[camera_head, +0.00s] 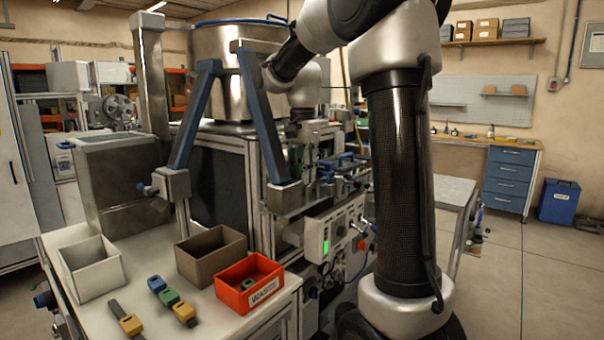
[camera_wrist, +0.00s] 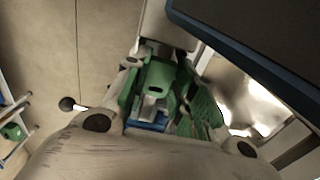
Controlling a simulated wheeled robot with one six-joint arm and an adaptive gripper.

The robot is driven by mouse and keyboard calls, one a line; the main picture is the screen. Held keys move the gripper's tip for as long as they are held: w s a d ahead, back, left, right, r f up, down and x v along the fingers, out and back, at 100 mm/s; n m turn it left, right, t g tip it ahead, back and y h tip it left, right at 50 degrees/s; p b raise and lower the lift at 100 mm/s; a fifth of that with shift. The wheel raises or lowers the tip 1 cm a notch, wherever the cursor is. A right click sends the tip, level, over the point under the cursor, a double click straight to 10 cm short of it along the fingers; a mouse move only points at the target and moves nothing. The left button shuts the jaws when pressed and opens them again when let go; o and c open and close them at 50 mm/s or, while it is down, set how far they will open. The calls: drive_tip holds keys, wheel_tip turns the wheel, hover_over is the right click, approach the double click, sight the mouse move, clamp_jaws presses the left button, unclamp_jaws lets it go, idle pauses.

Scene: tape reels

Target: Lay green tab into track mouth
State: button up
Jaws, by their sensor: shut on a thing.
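My gripper (camera_wrist: 160,98) reaches up from the bottom of the wrist view and is shut on a green tab (camera_wrist: 160,74). A blue part (camera_wrist: 146,126) shows just below the tab, between the fingers. More green, ribbed material (camera_wrist: 205,108) lies right of the tab; I cannot tell what it belongs to. In the head view my gripper (camera_head: 304,122) hangs by the metal and blue mechanism (camera_head: 342,168) on the machine's side, and the held tab is not clear there. I cannot make out the track mouth in either view.
Blue-grey slanted struts (camera_head: 196,115) and a large steel pot (camera_head: 238,70) stand close to my arm. On the left table are a white bin (camera_head: 92,268), a brown bin (camera_head: 210,254), a red labelled bin (camera_head: 249,299) and several coloured tabs (camera_head: 170,298).

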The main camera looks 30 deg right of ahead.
drive_tip(key=shift+s+f, duration=0.2)
drive_tip(key=shift+f, duration=0.45)
drive_tip(key=o, duration=0.7)
drive_tip(key=shift+w+f, duration=0.1)
drive_tip(key=shift+f, duration=0.05)
wheel_tip(320, 180, up, 13)
drive_tip(key=s+a+f+n+t, duration=0.2)
drive_tip(key=s+f+n, duration=0.5)
drive_tip(key=s, duration=0.4)
drive_tip(key=s+a+f+n+t, duration=0.2)
drive_tip(key=s+f+n, duration=0.5)
drive_tip(key=s, duration=0.5)
drive_tip(key=shift+s+a+f, duration=0.25)
drive_tip(key=shift+a+f, duration=0.3)
drive_tip(key=shift+f, duration=0.15)
